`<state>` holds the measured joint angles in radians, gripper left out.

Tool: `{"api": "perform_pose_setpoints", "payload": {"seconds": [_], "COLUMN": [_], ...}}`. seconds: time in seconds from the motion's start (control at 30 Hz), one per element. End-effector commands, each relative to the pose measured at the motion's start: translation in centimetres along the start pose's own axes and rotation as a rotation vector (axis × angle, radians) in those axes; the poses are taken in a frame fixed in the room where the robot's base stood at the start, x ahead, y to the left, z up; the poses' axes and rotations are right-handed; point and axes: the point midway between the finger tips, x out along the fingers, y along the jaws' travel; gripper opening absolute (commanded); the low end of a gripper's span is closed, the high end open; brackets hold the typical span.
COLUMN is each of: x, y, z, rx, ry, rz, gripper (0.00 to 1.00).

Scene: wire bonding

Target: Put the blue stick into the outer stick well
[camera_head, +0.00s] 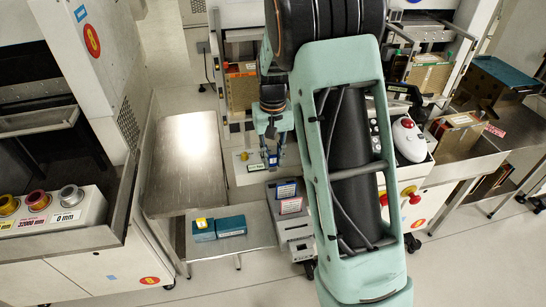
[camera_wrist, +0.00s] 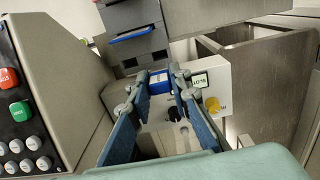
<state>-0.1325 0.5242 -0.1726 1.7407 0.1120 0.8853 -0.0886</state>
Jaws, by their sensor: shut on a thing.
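My gripper (camera_head: 272,146) is shut on the small blue stick (camera_head: 273,160). It points down over a white machine panel (camera_head: 240,176). In the wrist view, the blue stick (camera_wrist: 158,86) sits between the tips of my gripper (camera_wrist: 160,77), in front of or just over the panel (camera_wrist: 220,76). I cannot make out the opening of the outer stick well, nor tell whether the stick touches the panel.
A bare metal table (camera_head: 185,150) stands left of the panel. Below it, a lower shelf (camera_head: 240,245) holds teal boxes (camera_head: 231,226). A grey unit with blue and pink labels (camera_head: 290,207) stands close below the gripper. A button panel (camera_wrist: 28,120) is at left in the wrist view.

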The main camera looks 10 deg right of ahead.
Motion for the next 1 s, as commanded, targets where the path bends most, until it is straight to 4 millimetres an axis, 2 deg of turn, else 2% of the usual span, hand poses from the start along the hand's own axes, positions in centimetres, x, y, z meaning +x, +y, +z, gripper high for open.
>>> {"api": "perform_pose_setpoints", "payload": {"seconds": [0.27, 0.73, 1.0], "x": [1.0, 5.2, 5.8], "y": [0.0, 0.0, 0.0], "z": [0.1, 0.0, 0.1], "rx": [0.0, 0.001, 0.0], "ry": [-0.001, 0.0, 0.0], "rz": [0.0, 0.0, 0.0], "gripper": [0.05, 0.05, 0.05]}}
